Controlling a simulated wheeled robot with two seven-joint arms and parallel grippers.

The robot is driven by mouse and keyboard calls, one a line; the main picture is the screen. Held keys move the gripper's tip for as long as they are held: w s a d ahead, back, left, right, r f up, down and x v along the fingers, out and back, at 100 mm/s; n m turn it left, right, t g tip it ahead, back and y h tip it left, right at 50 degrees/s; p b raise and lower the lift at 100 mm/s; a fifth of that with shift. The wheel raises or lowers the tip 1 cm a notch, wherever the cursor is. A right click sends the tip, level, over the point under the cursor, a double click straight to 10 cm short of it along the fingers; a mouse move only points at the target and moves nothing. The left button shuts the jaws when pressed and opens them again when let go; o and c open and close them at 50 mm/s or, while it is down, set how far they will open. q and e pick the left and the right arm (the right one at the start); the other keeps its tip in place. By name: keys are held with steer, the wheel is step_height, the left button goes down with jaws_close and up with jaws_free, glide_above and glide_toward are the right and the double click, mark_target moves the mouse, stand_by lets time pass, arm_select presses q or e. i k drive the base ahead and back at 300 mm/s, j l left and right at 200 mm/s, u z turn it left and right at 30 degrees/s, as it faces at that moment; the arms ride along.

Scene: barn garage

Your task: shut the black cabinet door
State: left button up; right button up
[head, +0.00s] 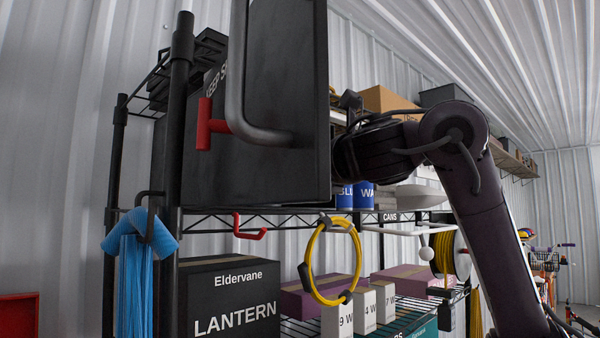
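The black cabinet door (288,75) stands open at the top middle of the head view, its panel swung out toward me. A grey bar handle (236,88) is on its left side. Behind it to the left is the dark cabinet (205,165) with part of a "KEEP S" label; the door hides much of it. My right arm comes in from the right, and its wrist is at the door's right edge. The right gripper's fingers are hidden behind the door, so I cannot tell whether they touch it. My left gripper is not in view.
A black rack post (178,110) stands left of the cabinet, with a red T-shaped piece (209,125) beside it. Below are a blue cloth-like bundle (137,270), a lantern box (228,300), a yellow coil (330,262) and a red hook (249,230). Shelves continue right.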

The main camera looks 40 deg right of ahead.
mark_target(269, 82)
steer(key=k+j, duration=0.15)
steer(key=k, duration=0.6)
steer(key=k+j, duration=0.1)
steer(key=k, duration=0.65)
